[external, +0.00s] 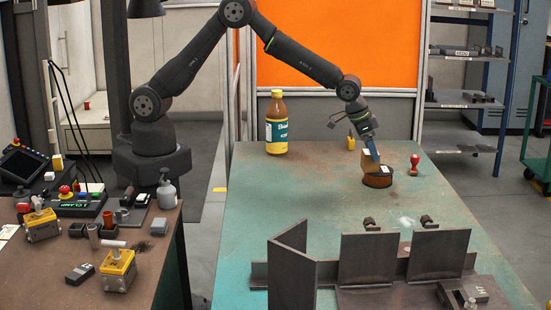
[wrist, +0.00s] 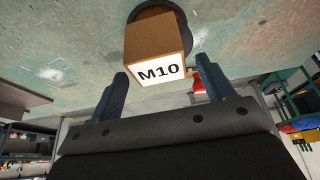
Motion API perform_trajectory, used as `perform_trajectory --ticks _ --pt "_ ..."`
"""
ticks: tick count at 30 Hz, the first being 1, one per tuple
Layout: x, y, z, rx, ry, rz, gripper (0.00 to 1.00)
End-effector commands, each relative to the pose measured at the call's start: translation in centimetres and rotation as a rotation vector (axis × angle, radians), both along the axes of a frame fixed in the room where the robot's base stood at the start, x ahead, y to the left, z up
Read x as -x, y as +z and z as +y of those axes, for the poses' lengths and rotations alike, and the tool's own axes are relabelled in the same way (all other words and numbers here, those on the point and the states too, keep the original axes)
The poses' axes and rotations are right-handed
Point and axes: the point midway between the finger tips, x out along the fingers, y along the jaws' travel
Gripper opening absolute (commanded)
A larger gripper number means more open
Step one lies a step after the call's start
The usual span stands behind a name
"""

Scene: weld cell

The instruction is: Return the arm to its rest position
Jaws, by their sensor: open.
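My gripper (external: 372,156) is at the far middle of the green table, low and pointing down at a brown box. In the wrist view its two blue fingers (wrist: 167,84) are spread apart, open, with nothing clamped between them. The brown box (wrist: 155,40) has a white label reading M10 and lies just beyond the fingertips. It sits in or on a dark round dish (external: 378,181); I cannot tell which. Whether a finger touches the box is unclear. My arm reaches out from its base at the left over the table.
A large brown bottle with a yellow base (external: 277,130), a small yellow bottle (external: 351,141) and a red-handled stamp (external: 414,165) stand near the gripper. Dark steel plates (external: 368,262) stand at the table's front. A brown bench (external: 150,262) with yellow blocks is at left.

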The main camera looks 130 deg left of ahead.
Motion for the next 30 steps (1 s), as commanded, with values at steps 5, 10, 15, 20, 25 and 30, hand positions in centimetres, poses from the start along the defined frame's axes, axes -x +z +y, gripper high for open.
perform_trajectory --ticks 5,10,15,20,25,30 --pt "0.4 -0.6 -0.4 -0.003 -0.001 -0.004 0.74" --pt "1.2 2.2 -1.3 -0.001 0.0 -0.003 0.74" --pt "2.1 5.1 -2.1 -0.001 0.0 -0.003 0.74" --pt "2.9 7.9 -3.0 -0.001 0.0 -0.003 0.74" --pt "2.8 6.7 -2.8 0.003 0.0 0.004 0.74" --pt "1.9 3.8 -1.8 0.001 0.0 0.003 0.74"
